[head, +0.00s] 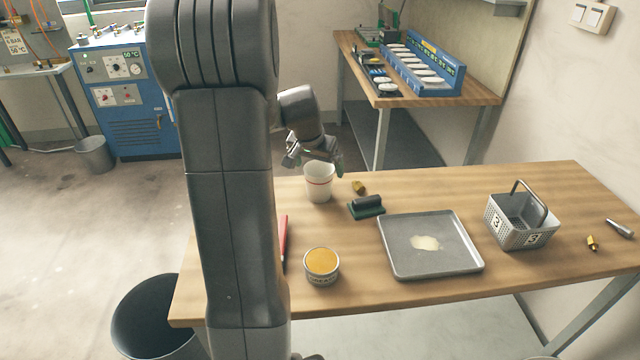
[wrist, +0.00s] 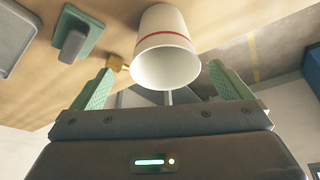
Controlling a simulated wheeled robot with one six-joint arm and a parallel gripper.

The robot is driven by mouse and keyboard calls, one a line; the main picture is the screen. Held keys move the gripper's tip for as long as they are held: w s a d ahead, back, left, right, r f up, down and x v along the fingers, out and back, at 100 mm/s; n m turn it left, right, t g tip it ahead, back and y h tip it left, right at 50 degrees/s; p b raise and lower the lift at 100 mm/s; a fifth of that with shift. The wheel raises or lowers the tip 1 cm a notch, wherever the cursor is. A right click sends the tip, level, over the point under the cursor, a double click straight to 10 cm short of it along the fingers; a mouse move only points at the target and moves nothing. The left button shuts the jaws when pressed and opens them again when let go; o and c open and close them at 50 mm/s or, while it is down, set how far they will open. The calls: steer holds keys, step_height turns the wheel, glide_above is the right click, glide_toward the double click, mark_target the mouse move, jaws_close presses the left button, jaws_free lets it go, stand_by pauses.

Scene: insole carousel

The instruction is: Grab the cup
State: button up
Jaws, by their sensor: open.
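The cup (head: 319,184) is white with a red band and stands upright near the far left part of the wooden table in the head view. In the wrist view the cup (wrist: 166,50) shows ahead, its open rim toward the camera, in line with the space between the two green fingers. My gripper (head: 312,160) is just above and behind the cup in the head view. In the wrist view my gripper (wrist: 160,82) is open and empty, one finger on each side of the cup's rim with gaps showing.
Close to the cup are a small brass fitting (head: 359,187) and a green-based block (head: 366,207). A yellow-topped tin (head: 321,267), a red tool (head: 284,243), a metal tray (head: 398,262) and a grey basket (head: 540,237) also stand on the table (head: 364,295).

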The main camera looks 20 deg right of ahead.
mark_target(320, 175)
steer(key=shift+w+p+x, duration=0.15)
steer(key=shift+p+x, duration=0.1)
steer(key=shift+x, duration=1.3)
steer(key=shift+w+p+x, duration=0.15)
steer(key=shift+p+x, duration=0.05)
steer(key=shift+x, duration=1.4)
steer(key=shift+a, duration=0.1)
steer(key=c, duration=1.1)
